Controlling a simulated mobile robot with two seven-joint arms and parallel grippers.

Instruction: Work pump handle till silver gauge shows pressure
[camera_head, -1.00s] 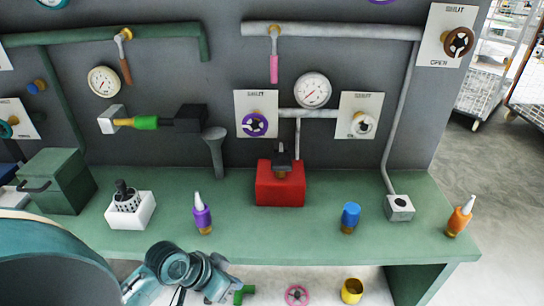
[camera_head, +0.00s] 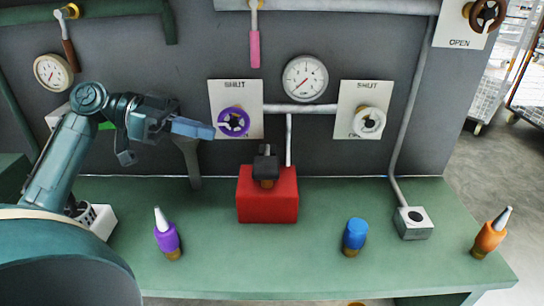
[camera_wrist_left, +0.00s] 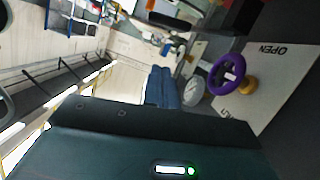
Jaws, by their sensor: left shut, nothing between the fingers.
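The silver-rimmed gauge (camera_head: 305,79) is on the dark wall above a silver pipe; its reading is too small to tell. A pipe runs down from it behind a red block (camera_head: 267,204) with a black top part (camera_head: 265,165). Which part is the pump handle is not certain. My left gripper (camera_head: 205,131) is shut and empty, its blue fingers pointing right, just left of the purple valve wheel (camera_head: 233,122). Its blue fingers also show in the left wrist view (camera_wrist_left: 162,88), with the purple wheel (camera_wrist_left: 227,74) to their right. My right gripper is not in view.
A white valve wheel (camera_head: 368,122) sits on the right SHUT plate. Purple (camera_head: 167,238), blue (camera_head: 355,234) and orange (camera_head: 489,234) bottles and a grey box (camera_head: 413,223) stand on the green bench (camera_head: 320,245). A pink lever (camera_head: 255,50) hangs above. A cream gauge (camera_head: 53,72) is at left.

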